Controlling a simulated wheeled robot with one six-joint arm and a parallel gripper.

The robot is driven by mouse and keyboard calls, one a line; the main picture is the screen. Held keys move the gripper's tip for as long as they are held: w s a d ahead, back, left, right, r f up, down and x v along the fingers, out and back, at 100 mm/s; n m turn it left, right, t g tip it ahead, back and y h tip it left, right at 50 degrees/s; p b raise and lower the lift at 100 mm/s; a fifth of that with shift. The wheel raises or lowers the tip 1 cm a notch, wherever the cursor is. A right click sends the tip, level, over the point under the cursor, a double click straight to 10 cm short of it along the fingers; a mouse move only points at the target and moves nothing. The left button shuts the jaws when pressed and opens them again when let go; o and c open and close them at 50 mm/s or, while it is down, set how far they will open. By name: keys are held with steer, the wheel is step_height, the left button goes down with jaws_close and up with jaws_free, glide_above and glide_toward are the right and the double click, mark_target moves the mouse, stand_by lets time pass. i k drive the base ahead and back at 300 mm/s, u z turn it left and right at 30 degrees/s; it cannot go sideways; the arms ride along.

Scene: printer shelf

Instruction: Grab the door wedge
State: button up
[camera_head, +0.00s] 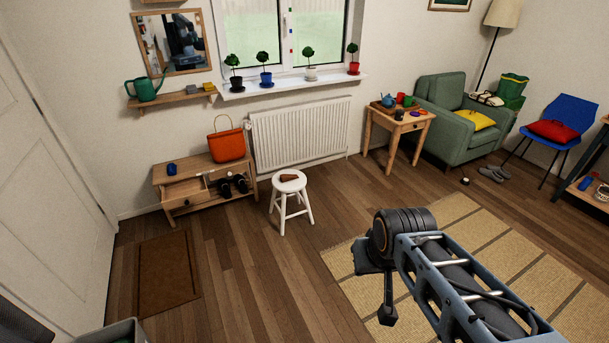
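A small brown wedge-shaped piece, which looks like the door wedge (289,178), lies on the seat of a white round stool (291,187) in front of the radiator. Its exact shape is hard to make out at this size. My arm reaches in from the bottom right. A dark part hangs below its elbow, and its lower end, which looks like my gripper (387,314), is above the floor, in front of and to the right of the stool. It is well apart from the wedge. The fingers cannot be made out.
A low wooden bench (196,183) with an orange bag (227,143) and shoes stands left of the stool. A small side table (398,126) and green armchair (462,115) stand to the right. A brown doormat (167,266) and striped rug (470,240) lie on the floor. Bare floor lies before the stool.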

mark_target(284, 178)
steer(key=z, duration=0.4)
steer(key=i, duration=1.75)
steer(key=u, duration=0.3)
steer(key=i, duration=1)
steer(key=u, duration=1.5)
steer(key=i, duration=0.7)
steer(key=u, duration=0.65)
